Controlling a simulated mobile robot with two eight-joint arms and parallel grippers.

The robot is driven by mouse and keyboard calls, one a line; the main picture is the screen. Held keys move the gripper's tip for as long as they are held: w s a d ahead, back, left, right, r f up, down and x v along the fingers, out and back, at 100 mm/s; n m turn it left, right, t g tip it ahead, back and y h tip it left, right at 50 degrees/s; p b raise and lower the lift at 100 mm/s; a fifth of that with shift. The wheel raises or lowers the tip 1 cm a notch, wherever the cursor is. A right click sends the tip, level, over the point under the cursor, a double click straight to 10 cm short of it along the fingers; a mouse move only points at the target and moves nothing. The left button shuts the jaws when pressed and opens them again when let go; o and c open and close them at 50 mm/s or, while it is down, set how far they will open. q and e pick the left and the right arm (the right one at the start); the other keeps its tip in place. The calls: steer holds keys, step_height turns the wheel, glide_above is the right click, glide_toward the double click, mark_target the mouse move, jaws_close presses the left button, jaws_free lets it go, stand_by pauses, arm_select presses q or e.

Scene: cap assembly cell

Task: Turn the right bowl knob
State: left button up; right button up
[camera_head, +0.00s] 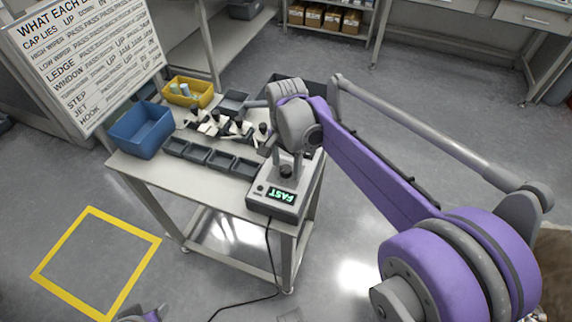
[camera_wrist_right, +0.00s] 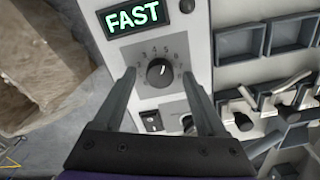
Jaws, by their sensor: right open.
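A grey control box (camera_head: 274,204) stands at the near right corner of the table, with a lit green FAST display (camera_head: 283,195). In the right wrist view its black knob (camera_wrist_right: 160,72) sits on a numbered dial below the display (camera_wrist_right: 132,17). My right gripper (camera_wrist_right: 159,78) is open, with one finger on each side of the knob and gaps between. In the head view it points down over the box (camera_head: 289,160). A second knob (camera_wrist_right: 187,123) is partly hidden by a finger. A purple and grey part of mine shows at the bottom edge of the head view, its jaws unclear.
On the table (camera_head: 206,181) stand a blue bin (camera_head: 140,130), a yellow bin (camera_head: 187,92) and a row of dark trays (camera_head: 209,158) with small parts beside them. A sign board (camera_head: 85,55) stands at the left. A cable runs down the table's front.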

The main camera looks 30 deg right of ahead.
steer(key=shift+f, duration=0.1)
jaws_close()
stand_by(0.3)
steer(key=shift+n, duration=0.3)
steer(key=n+p, duration=0.1)
steer(key=n, duration=0.4)
steer(key=n+p, duration=0.1)
steer(key=n, duration=0.5)
stand_by(0.5)
jaws_free()
